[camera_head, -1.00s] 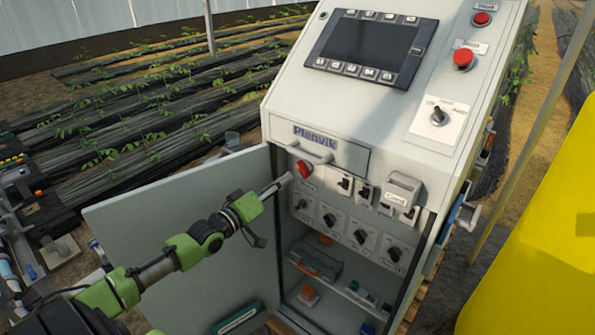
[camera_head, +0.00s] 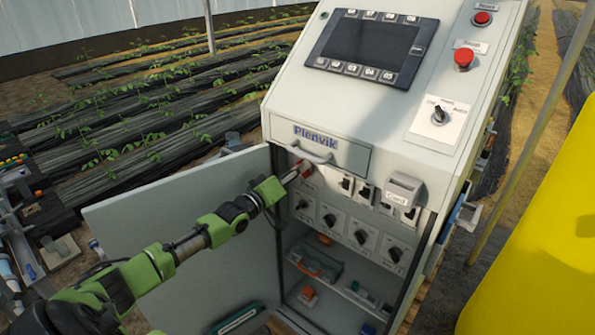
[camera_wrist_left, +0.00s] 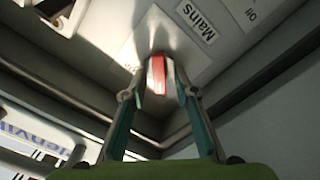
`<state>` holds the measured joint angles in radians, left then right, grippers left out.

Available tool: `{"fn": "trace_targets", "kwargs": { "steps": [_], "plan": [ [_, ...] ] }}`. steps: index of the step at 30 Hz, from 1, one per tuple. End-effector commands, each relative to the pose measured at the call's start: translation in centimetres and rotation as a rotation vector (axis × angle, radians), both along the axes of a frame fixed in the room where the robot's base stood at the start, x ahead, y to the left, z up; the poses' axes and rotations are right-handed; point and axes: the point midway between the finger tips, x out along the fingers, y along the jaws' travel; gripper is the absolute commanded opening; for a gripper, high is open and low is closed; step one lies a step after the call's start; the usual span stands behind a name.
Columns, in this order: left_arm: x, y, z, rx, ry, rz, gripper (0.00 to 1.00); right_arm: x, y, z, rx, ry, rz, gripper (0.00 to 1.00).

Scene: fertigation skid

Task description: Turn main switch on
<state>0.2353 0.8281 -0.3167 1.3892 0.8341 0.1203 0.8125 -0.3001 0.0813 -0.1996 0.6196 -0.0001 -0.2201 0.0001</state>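The main switch is a red rotary knob (camera_head: 305,169) at the upper left inside the open cabinet. In the left wrist view the red and white knob (camera_wrist_left: 157,74) sits beside a label reading "Mains" (camera_wrist_left: 195,20). My left gripper (camera_head: 296,174) reaches it from the left. The contact itself is partly in shadow, and the knob's setting is hard to read. My right gripper is out of view.
The cabinet door (camera_head: 185,235) stands open on the left, below my left arm. A row of black rotary switches (camera_head: 330,220) and a grey box (camera_head: 403,190) are right of the knob.

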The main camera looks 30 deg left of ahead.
Motion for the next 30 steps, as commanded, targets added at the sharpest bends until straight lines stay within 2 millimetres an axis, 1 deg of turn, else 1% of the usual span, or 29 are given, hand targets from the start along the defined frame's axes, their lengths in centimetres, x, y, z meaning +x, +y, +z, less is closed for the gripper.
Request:
{"fn": "trace_targets", "kwargs": {
  "steps": [1, 3, 11, 17, 23, 30],
  "plan": [
    [-0.01, -0.01, 0.0, 0.0, 0.0, 0.0, 0.14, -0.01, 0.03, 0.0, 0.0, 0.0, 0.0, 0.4],
    [-0.01, -0.01, 0.0, 0.0, 0.0, 0.0, 0.0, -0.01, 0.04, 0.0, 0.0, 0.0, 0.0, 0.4],
    [-0.02, -0.01, 0.0, 0.005, 0.0, 0.0, 0.0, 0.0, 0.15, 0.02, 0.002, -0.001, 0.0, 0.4],
    [-0.03, -0.03, 0.05, 0.054, -0.004, 0.0, 0.0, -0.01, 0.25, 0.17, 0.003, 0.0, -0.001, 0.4],
    [-0.04, -0.13, 0.12, 0.175, -0.014, 0.0, 0.0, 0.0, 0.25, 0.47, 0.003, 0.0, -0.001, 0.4],
    [-0.05, -0.25, 0.23, 0.392, -0.031, 0.0, 0.0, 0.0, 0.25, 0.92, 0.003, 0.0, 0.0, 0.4]
  ]
}}
